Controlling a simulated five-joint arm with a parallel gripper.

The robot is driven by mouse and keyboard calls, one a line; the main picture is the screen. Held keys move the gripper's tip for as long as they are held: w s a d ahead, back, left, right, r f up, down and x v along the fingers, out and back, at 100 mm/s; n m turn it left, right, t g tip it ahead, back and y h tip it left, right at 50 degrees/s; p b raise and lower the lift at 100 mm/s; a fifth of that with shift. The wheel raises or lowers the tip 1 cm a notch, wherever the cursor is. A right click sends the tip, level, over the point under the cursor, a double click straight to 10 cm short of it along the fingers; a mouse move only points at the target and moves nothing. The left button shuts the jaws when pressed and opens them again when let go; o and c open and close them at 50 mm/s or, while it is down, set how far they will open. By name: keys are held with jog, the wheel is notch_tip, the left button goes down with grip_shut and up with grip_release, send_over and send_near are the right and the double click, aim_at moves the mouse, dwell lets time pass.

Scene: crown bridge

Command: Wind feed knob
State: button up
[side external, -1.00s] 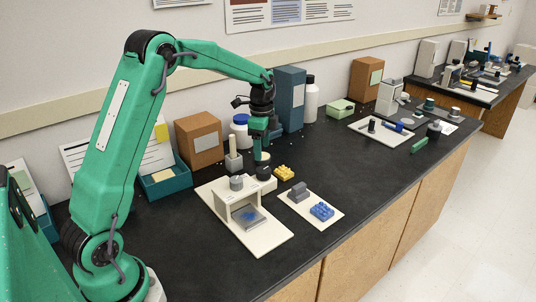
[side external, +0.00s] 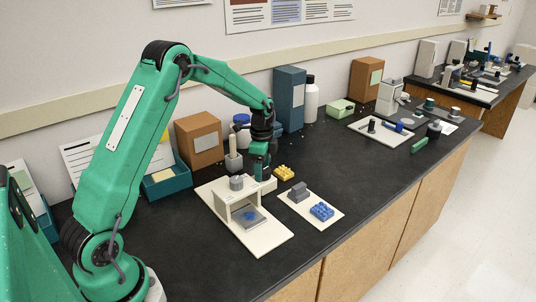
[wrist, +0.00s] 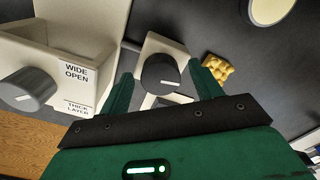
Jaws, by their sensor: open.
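A black round knob (wrist: 161,72) with a white pointer line sits on a cream block (wrist: 160,41). In the side view my gripper hides the knob, and the block's edge (side external: 270,184) shows beside it. My gripper (side external: 262,176) points down over the block. In the wrist view my gripper (wrist: 160,76) is open, with one green finger on each side of the knob and gaps showing. I cannot tell whether the fingertips reach down to its height. A grey knob (wrist: 28,89) with a white pointer is on the cream stand (wrist: 75,47), beside a "WIDE OPEN / THICK LAYER" label.
The stand (side external: 226,209) holds a grey tray with blue bits, left of my gripper. A yellow studded brick (side external: 284,173) lies close right. A cream plate (side external: 297,206) carries a grey block and a blue brick. Boxes and bottles stand behind; the front bench is clear.

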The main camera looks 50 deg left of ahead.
jog(key=shift+c, duration=0.4)
jog(key=c, duration=0.9)
jog(key=shift+n, duration=0.3)
jog(key=n, duration=0.7)
jog(key=shift+s+d+n, duration=0.1)
jog(key=shift+n, duration=0.3)
jog(key=n, duration=0.3)
jog(key=shift+n, duration=0.3)
jog(key=shift+d+n, duration=0.15)
jog(key=shift+n, duration=1.85)
